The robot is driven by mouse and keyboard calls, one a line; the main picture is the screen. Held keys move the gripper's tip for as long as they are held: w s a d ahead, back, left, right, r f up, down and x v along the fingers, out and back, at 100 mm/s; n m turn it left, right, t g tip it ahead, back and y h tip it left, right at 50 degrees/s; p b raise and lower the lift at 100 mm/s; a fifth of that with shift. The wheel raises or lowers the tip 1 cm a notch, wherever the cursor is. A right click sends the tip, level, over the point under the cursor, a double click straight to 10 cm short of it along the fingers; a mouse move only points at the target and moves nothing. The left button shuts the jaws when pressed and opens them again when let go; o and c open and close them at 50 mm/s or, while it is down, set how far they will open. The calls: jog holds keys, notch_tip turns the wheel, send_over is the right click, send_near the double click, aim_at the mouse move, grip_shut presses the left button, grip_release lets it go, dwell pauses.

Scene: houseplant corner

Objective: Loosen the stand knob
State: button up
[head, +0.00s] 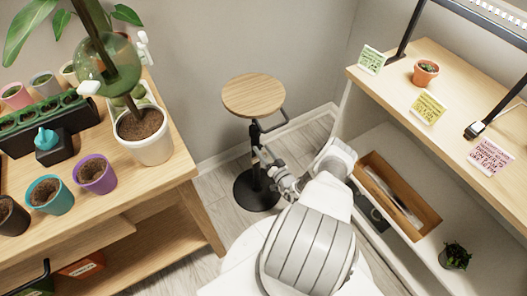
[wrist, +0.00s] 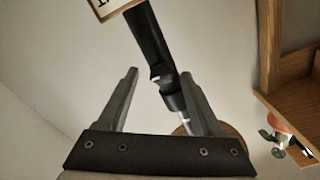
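The stand (head: 254,140) looks like a stool with a round wooden top (head: 252,95), a black post and a round black base, on the floor in the middle of the head view. My gripper (head: 264,161) is at the post, below the wooden top. In the wrist view, my gripper (wrist: 158,74) has its fingers apart. The black post (wrist: 150,45) appears between or beyond them, with a silvery part lower down; contact cannot be told. A small notch or bump on the post may be the knob, but I cannot make it out clearly.
A wooden table (head: 175,165) on the left carries several pots. A wall stands behind the stand.

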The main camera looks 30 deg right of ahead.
jog(key=s+a, duration=0.1)
jog(key=s, duration=1.6)
jog(key=shift+s+p, duration=0.2)
jog(key=shift+p, duration=0.2)
